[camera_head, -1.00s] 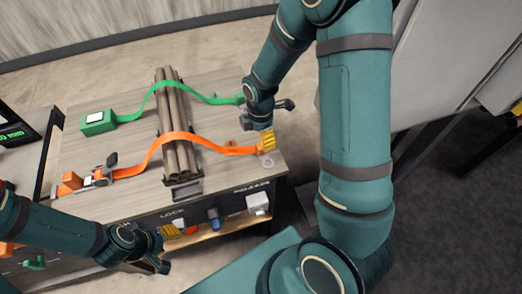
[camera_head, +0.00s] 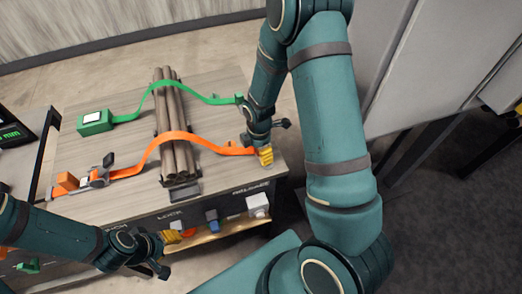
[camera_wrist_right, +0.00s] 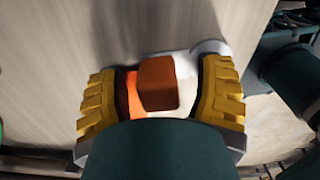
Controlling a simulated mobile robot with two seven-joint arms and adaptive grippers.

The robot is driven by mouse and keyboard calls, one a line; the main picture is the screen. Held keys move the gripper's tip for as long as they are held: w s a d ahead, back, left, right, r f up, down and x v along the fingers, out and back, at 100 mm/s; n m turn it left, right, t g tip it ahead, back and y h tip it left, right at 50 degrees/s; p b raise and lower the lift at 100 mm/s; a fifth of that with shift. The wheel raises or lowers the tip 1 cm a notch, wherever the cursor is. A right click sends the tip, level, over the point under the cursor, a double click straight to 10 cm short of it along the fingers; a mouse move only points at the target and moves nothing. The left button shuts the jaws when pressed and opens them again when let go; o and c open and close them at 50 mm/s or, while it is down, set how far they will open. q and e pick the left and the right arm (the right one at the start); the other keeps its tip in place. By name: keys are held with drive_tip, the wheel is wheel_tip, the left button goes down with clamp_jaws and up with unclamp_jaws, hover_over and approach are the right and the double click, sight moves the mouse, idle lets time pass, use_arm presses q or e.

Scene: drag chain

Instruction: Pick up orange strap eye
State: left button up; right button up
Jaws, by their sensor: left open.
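The orange strap (camera_head: 172,135) runs over the bundle of pipes to the right edge of the table. Its eye end is hidden by my right gripper (camera_head: 265,156) in the head view. In the right wrist view an orange-brown block and pale metal of the strap eye (camera_wrist_right: 157,85) lie between the two yellow fingers of my right gripper (camera_wrist_right: 160,98). One finger is on each side, close to the eye; I cannot tell if they press on it. My left gripper (camera_head: 176,237) is open and empty in front of the table's front side, away from the eye.
Brown pipes (camera_head: 172,100) lie across the wooden table (camera_head: 110,205). A green strap (camera_head: 200,94) with a green box (camera_head: 94,123) is behind. The orange strap's ratchet (camera_head: 97,176) is at left. A grey cabinet (camera_head: 400,60) stands right.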

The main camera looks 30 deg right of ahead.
clamp_jaws()
